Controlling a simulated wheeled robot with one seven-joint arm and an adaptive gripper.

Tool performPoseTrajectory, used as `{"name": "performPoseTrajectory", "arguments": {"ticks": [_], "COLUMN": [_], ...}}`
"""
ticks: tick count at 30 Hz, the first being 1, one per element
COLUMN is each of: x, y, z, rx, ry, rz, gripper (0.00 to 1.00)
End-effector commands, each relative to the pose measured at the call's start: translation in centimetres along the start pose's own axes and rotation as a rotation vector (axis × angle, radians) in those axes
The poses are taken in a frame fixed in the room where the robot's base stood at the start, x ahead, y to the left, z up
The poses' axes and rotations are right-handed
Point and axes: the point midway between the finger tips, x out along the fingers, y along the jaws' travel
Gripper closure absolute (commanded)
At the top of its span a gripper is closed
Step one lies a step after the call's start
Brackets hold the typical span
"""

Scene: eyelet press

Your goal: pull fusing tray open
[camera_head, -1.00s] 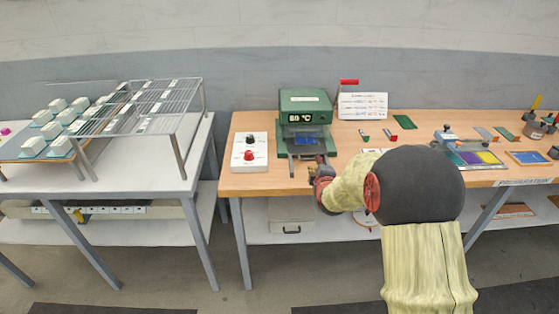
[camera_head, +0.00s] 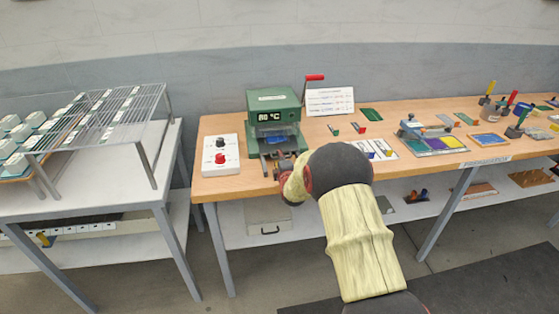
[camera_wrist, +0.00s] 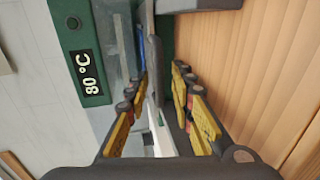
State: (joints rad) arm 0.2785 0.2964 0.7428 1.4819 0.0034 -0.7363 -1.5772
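The green fusing press (camera_head: 273,112) stands on the wooden bench with its display reading 80 °C. Its fusing tray (camera_head: 268,166) shows at the front, below a blue surface; my gripper partly hides it. My gripper (camera_head: 283,165) is at the tray's front. In the wrist view, a grey bar-like part of the tray (camera_wrist: 153,85) lies between the yellow fingers of my gripper (camera_wrist: 160,75). The fingers stand apart, one on each side of it. I cannot tell whether both press on it. The press front with the display (camera_wrist: 87,70) is at the left there.
A white box with a red and a black knob (camera_head: 221,155) sits left of the press. A red-topped lever (camera_head: 313,78) and a white card (camera_head: 330,101) are behind. A wire rack (camera_head: 110,110) stands on the left table. Bare bench wood (camera_wrist: 260,70) shows right in the wrist view.

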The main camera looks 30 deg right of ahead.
Motion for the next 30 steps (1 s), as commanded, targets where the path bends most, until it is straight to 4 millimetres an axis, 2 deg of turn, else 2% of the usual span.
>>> {"name": "performPoseTrajectory", "arguments": {"ticks": [7, 20, 30], "x": [0.06, 0.04, 0.03], "y": [0.05, 0.02, -0.02], "z": [0.0, 0.0, 0.0], "rx": [0.0, 0.0, 0.0], "ry": [0.0, 0.0, 0.0], "rz": [0.0, 0.0, -0.001], "gripper": [0.76, 1.0, 1.0]}}
